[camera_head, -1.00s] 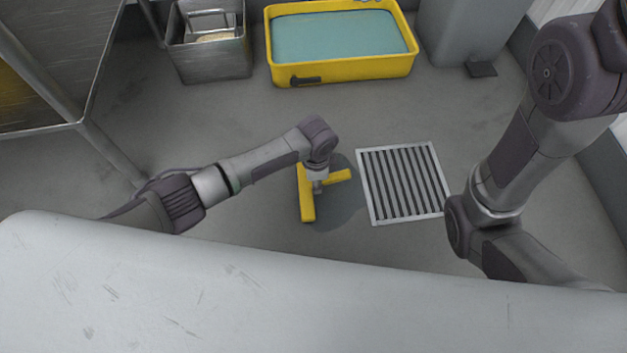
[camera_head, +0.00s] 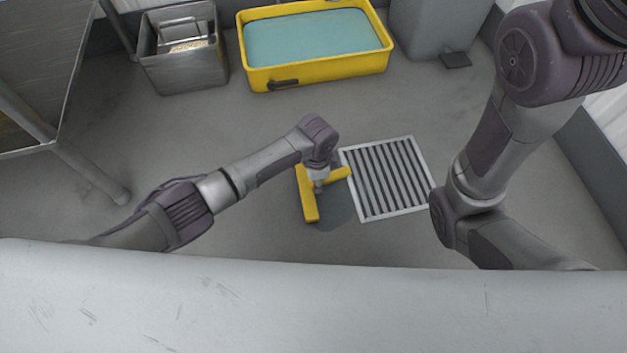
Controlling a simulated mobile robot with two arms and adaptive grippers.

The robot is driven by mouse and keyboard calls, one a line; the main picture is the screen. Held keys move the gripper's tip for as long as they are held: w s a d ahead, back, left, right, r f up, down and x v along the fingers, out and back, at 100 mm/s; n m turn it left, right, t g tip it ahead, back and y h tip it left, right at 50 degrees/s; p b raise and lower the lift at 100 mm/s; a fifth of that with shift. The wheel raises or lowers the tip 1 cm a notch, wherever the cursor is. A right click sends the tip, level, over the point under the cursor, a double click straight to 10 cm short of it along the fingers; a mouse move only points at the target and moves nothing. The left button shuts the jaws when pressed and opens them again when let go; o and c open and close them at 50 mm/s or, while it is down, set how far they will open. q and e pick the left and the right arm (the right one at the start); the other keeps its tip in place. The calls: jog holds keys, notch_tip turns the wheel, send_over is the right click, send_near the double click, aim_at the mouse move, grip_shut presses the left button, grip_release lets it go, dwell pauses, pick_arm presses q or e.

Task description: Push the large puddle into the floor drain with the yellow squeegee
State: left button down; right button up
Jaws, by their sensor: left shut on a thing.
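The yellow squeegee (camera_head: 308,203) is on the floor, its long bar just left of the drain and its short handle pointing right. My left gripper (camera_head: 319,186) is shut on the squeegee from above; the wrist partly hides the grip. The large puddle (camera_head: 337,211) is a dark patch on the grey floor, between the squeegee's bar and the drain. It reaches to the drain's left edge. The floor drain (camera_head: 425,207) is a slotted metal grate in a pale square frame. My right arm shows at the right, but its gripper is out of view.
A yellow tub (camera_head: 318,73) of bluish water stands at the back. A steel bin (camera_head: 187,73) is left of it and a grey bin (camera_head: 432,25) right of it. A steel table (camera_head: 45,60) stands at the left. The floor around the drain is mostly clear.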

aim_at(354, 182)
pick_arm(q)
jog(key=shift+w+d+b, duration=0.2)
jog(key=shift+d+b, duration=0.05)
jog(key=shift+d, duration=0.6)
jog(key=shift+w+d+b, duration=0.2)
jog(key=shift+d, duration=0.6)
jog(key=shift+d, duration=0.1)
jog(key=shift+w+d+b, duration=0.25)
jog(key=shift+d+b, duration=0.25)
jog(key=shift+d, duration=0.45)
jog(key=shift+w+d+b, duration=0.2)
jog(key=shift+d+b, duration=0.3)
jog(key=shift+d, duration=0.4)
jog(key=shift+d, duration=0.1)
jog(key=shift+w+d+f+b, duration=0.1)
jog(key=shift+w+d+b, duration=0.1)
jog(key=shift+d+b, duration=0.45)
jog(key=shift+w+d+b, duration=0.2)
jog(key=shift+d+b, duration=0.35)
jog(key=shift+d, duration=0.5)
jog(key=shift+w+d, duration=0.1)
